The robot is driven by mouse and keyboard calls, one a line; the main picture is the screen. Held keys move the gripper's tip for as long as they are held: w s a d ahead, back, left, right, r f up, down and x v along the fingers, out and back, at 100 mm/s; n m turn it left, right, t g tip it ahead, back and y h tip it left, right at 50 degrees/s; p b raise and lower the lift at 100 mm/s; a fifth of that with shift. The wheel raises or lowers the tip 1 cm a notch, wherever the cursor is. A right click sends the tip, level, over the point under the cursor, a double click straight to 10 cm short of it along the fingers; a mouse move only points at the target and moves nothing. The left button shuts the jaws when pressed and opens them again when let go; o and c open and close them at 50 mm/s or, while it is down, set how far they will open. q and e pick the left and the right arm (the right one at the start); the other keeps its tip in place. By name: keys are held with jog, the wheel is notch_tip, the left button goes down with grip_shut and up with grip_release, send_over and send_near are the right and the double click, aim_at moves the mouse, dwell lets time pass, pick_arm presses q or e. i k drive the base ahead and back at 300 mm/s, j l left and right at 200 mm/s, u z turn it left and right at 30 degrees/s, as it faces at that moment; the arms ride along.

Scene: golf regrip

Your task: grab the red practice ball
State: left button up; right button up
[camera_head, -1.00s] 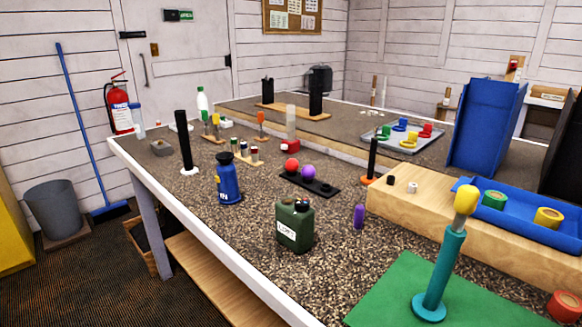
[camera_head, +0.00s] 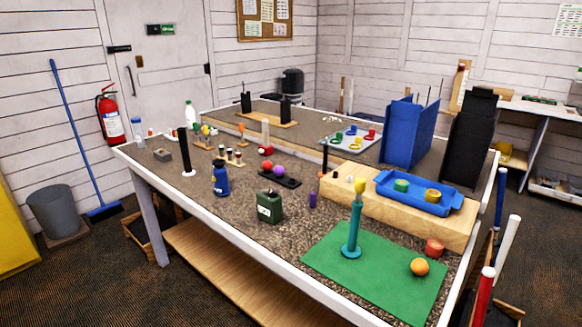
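The red practice ball (camera_head: 266,165) sits on a black holder (camera_head: 287,180) on the workbench, left of a purple ball (camera_head: 279,170) on the same holder. It is beyond the dark green canister and right of the blue bottle. Neither of my grippers shows in the head view, so their state cannot be seen.
A teal stand (camera_head: 352,235) and an orange ball (camera_head: 419,267) rest on a green mat (camera_head: 375,287). The speckled bench front is mostly clear.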

aim_at(267, 166)
jog(key=j+z, duration=0.2)
jog(key=z, duration=0.15)
jog(key=j+z, duration=0.2)
jog(key=z, duration=0.2)
jog(key=j+z, duration=0.2)
jog(key=z, duration=0.15)
jog(key=j+z, duration=0.25)
jog(key=j, duration=0.2)
jog(key=k+j+z, duration=0.3)
jog(key=j, duration=0.15)
jog(key=i+j, duration=0.05)
jog(key=i, duration=0.05)
